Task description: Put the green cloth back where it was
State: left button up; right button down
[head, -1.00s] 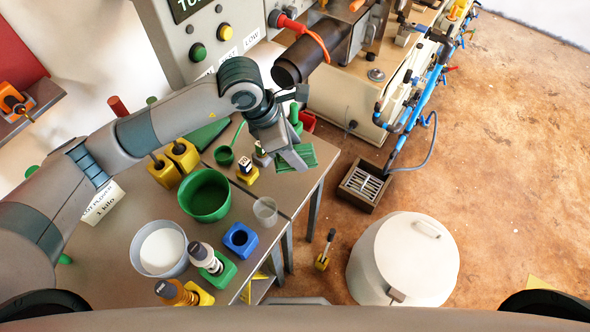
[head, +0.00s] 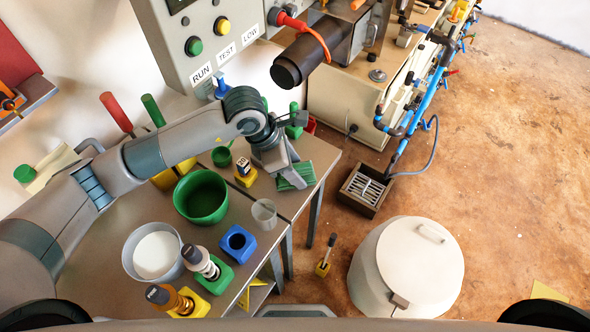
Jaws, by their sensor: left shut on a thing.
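The green cloth (head: 301,177) is at the right end of the grey table (head: 262,213), near its edge. It looks ribbed or folded. My left gripper (head: 288,178) comes down over the cloth and is shut on it. The jaws and arm hide part of the cloth. I cannot tell whether the cloth touches the tabletop. My right gripper is not in view.
A yellow-based bottle (head: 246,175) is left of my gripper. The control box (head: 185,35) and dark cylinder (head: 290,69) rise behind.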

pick_arm(q)
jog(key=shift+f, duration=0.35)
jog(key=shift+f, duration=0.1)
jog(key=o, duration=1)
jog(key=shift+r, duration=0.2)
jog(key=shift+r, duration=0.2)
jog(key=p+v, duration=0.4)
jog(key=v, duration=0.7)
jog(key=shift+s+a+r, duration=0.1)
jog(key=shift+a+r, duration=0.1)
jog(key=shift+r, duration=0.05)
